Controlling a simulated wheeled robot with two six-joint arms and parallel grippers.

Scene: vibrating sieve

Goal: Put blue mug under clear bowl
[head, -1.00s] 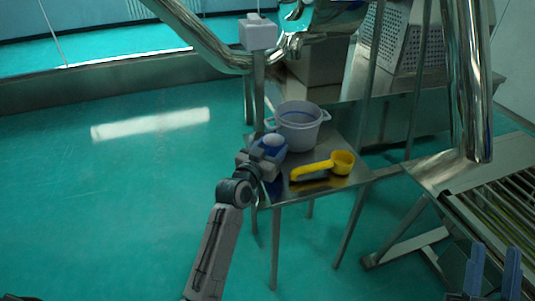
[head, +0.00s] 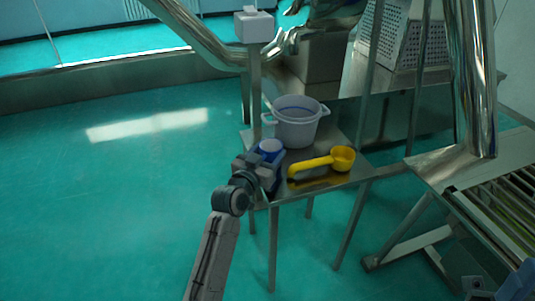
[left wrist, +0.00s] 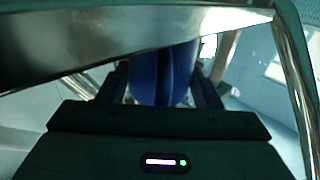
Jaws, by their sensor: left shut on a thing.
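The blue mug (head: 270,146), with a pale top, is at the left edge of the small steel table. My left gripper (head: 265,165) is shut on it from the near side and hides much of it. In the left wrist view, dark blue surfaces (left wrist: 162,75) show between the dark fingers, beneath a steel edge. A whitish, two-handled bowl-like pot (head: 296,125) stands just behind the mug; I cannot tell whether it is the clear bowl. My right gripper (head: 515,283) is only partly visible at the lower right corner, away from the small table.
A yellow scoop (head: 325,162) lies on the small steel table (head: 345,180), right of the mug. Steel posts and a slatted metal frame (head: 500,205) stand to the right. A white box (head: 253,26) tops a post behind. The green floor on the left is clear.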

